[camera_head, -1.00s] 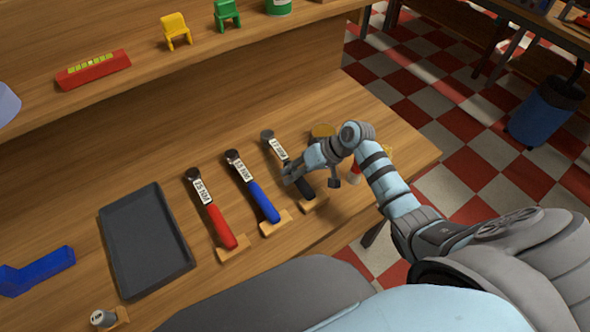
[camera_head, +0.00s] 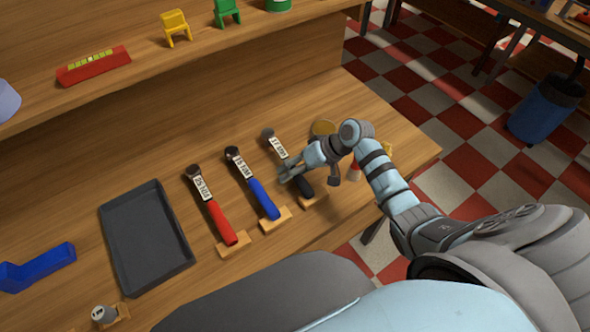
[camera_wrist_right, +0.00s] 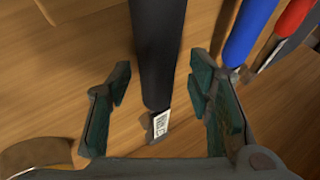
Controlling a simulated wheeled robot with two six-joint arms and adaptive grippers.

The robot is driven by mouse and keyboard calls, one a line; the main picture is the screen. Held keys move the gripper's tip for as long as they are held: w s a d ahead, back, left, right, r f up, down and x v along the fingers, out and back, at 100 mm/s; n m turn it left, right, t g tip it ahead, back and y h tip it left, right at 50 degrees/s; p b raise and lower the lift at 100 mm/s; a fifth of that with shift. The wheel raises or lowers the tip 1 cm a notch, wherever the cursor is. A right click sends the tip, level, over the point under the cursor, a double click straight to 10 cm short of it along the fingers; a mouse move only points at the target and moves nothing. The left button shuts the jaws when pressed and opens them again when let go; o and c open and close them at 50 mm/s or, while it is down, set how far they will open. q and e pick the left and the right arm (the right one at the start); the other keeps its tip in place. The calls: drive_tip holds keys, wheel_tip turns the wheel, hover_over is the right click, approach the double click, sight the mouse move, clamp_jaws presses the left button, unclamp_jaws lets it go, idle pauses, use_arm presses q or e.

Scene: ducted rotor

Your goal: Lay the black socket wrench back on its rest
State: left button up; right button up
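The black socket wrench (camera_head: 304,184) lies on the bench with its handle end at a small wooden rest (camera_head: 313,199) near the front edge. Its white label and dark head point to the back. My right gripper (camera_head: 308,176) is over the wrench. In the right wrist view, the open fingers (camera_wrist_right: 160,108) stand on both sides of the black wrench (camera_wrist_right: 157,50), with gaps between them and it. The gripper hides part of the wrench in the head view. My left gripper is not in view.
A blue wrench (camera_head: 263,197) and a red wrench (camera_head: 220,221) lie on rests to the left. A dark tray (camera_head: 147,240) is farther left. A round yellowish thing (camera_head: 323,128) lies behind my gripper. A shelf (camera_head: 225,55) runs along the back.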

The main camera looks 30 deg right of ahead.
drive_tip(key=v, duration=1.2)
drive_tip(key=shift+a, duration=0.1)
